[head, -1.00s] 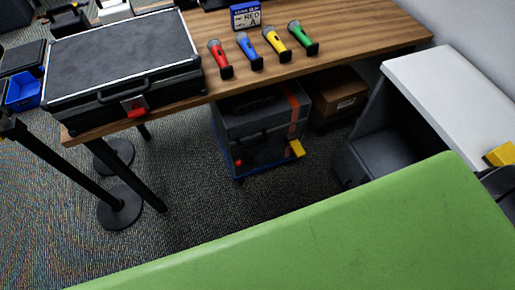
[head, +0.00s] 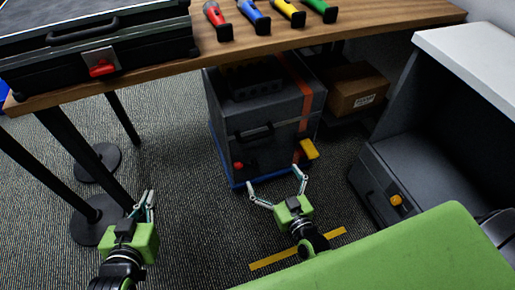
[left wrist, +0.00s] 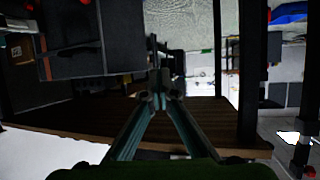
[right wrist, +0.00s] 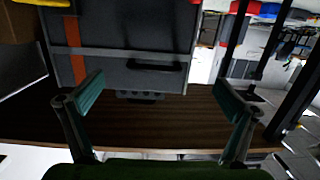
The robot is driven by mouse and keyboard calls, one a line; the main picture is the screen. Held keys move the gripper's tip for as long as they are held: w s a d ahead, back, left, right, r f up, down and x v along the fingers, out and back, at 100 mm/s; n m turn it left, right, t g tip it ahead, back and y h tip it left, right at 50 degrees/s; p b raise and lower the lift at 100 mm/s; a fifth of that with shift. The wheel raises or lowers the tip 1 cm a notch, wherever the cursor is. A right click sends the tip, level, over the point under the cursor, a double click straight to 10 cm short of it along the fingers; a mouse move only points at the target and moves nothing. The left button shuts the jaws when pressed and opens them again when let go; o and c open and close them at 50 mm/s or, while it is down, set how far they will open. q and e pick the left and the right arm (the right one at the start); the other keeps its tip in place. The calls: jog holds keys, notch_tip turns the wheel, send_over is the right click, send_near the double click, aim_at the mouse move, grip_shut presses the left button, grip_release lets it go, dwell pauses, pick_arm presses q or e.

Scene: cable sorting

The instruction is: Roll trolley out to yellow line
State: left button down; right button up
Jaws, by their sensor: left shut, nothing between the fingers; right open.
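My right gripper (head: 275,179) is open and empty before the case front. In the right wrist view the case's handle (right wrist: 155,65) shows between and beyond its fingers. My left gripper (head: 149,204) is shut and empty, left of the trolley near the black posts.
Black posts (head: 85,212) with round bases stand at left. A cardboard box (head: 357,90) sits behind right; a grey cabinet (head: 385,185) stands at right. A green surface (head: 430,250) fills the near right.

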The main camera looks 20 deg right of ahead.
notch_tip(320, 180, up, 3)
jog(key=w+t+b, duration=0.1)
jog(key=b, duration=0.2)
send_near(259, 138)
jog(key=w, duration=0.4)
jog(key=shift+m+h, duration=0.3)
jog(key=w, duration=0.2)
jog(key=w+b, duration=0.1)
jog(key=w, duration=0.1)
jog(key=w+a, duration=0.1)
jog(key=w, duration=0.1)
jog(key=shift+f+b, duration=0.2)
jog(key=shift+b, duration=0.1)
jog(key=shift+w, duration=0.45)
jog(key=c, duration=1.3)
pick_arm(q)
notch_tip(259, 138, up, 22)
jog(key=s+d+t+h, duration=0.1)
jog(key=d+t+h, duration=0.1)
jog(key=t, duration=0.8)
jog(key=shift+s+h, duration=0.15)
jog(key=shift+h, duration=0.55)
pick_arm(e)
jog(key=shift+o, duration=0.2)
jog(key=shift+s+d, duration=0.1)
